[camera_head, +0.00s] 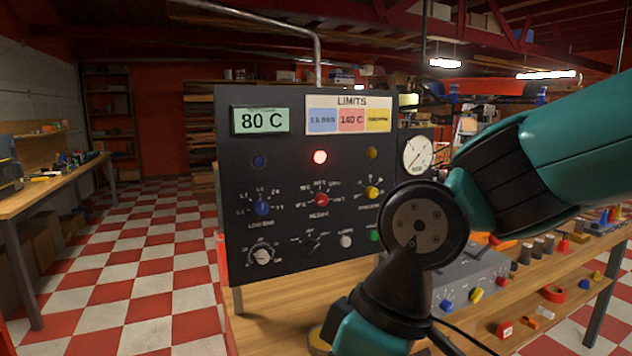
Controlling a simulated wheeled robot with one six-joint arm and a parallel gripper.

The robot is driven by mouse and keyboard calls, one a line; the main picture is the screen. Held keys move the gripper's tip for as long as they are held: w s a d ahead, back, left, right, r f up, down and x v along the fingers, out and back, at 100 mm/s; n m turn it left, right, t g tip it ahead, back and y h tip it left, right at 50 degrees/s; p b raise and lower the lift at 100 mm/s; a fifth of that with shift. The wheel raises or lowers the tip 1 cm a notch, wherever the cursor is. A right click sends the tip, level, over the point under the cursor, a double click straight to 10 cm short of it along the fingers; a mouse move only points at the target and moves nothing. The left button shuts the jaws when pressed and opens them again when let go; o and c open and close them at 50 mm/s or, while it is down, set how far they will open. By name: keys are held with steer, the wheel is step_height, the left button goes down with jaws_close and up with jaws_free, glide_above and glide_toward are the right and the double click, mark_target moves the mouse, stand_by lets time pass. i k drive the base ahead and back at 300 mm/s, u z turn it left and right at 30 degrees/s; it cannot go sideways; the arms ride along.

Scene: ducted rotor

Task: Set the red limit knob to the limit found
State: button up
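The red limit knob (321,199) sits in the middle of the black upright panel (285,225), with small scale marks around it. Its pointer direction is too small to read surely. Above it a red lamp (320,157) is lit. The limits card (349,114) at the top right has a blue field that is hard to read, a red field reading 160 C and a yellow field. A green display (261,120) at the top left reads 80 C. My arm crosses the right side in front of the panel; my gripper is out of frame.
A blue knob (262,208) and a yellow knob (372,192) flank the red one, under unlit lamps. A white dial (263,255) sits below left. A gauge (417,155) stands to the right. The wooden bench (270,330) carries a grey box (465,280) with knobs.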

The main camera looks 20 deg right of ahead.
mark_target(321, 199)
steer(key=z, duration=0.1)
steer(key=k, duration=0.45)
steer(key=u, duration=1.05)
steer(key=i, duration=0.7)
steer(key=z, duration=1.55)
